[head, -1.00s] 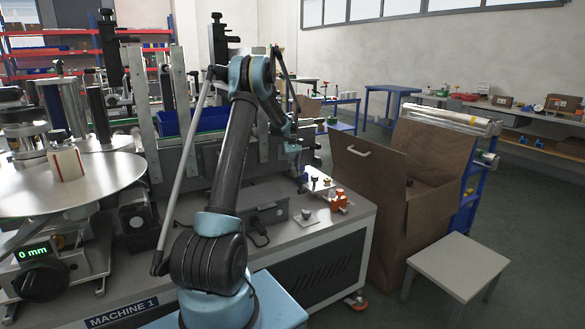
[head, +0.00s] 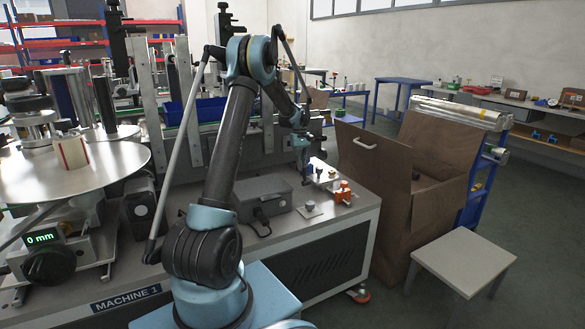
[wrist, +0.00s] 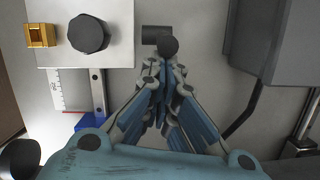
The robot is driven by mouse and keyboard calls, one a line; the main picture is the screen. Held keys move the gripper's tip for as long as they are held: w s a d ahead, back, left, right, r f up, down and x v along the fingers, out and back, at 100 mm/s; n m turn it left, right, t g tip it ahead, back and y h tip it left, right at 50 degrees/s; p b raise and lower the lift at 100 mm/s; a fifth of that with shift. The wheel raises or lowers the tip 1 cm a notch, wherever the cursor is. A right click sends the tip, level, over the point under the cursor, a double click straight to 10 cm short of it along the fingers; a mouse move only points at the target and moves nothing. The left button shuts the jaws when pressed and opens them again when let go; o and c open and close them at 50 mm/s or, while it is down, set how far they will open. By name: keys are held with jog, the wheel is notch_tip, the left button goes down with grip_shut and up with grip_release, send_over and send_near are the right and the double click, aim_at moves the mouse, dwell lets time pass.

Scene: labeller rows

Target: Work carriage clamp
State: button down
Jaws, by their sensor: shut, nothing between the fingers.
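In the wrist view a pale carriage plate (wrist: 112,52) carries a black many-sided knob (wrist: 89,34) and a small brass-coloured block (wrist: 40,35). A dark round-ended handle (wrist: 168,46) on a short dark stub lies right of the plate. My gripper (wrist: 163,68) is shut and empty, its tips close below this handle; I cannot tell whether they touch it. Which part is the clamp is not clear. In the head view my gripper (head: 306,182) hangs over the machine top beside the small carriage (head: 326,178), which is partly hidden by it.
A ruler scale (wrist: 70,92) and blue piece (wrist: 88,122) lie below the plate. A grey box (wrist: 275,45) stands right of my gripper. In the head view an orange fitting (head: 343,192) sits right of my gripper, with a brown carton (head: 410,225) beyond and a stool (head: 465,262) in front.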

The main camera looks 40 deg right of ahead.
jog(key=shift+s+r, duration=0.15)
dwell(0.4)
jog(key=w+v, duration=0.1)
jog(key=v, duration=0.8)
jog(key=shift+w+r, duration=0.15)
jog(key=shift+r, duration=0.1)
jog(key=shift+d, duration=0.1)
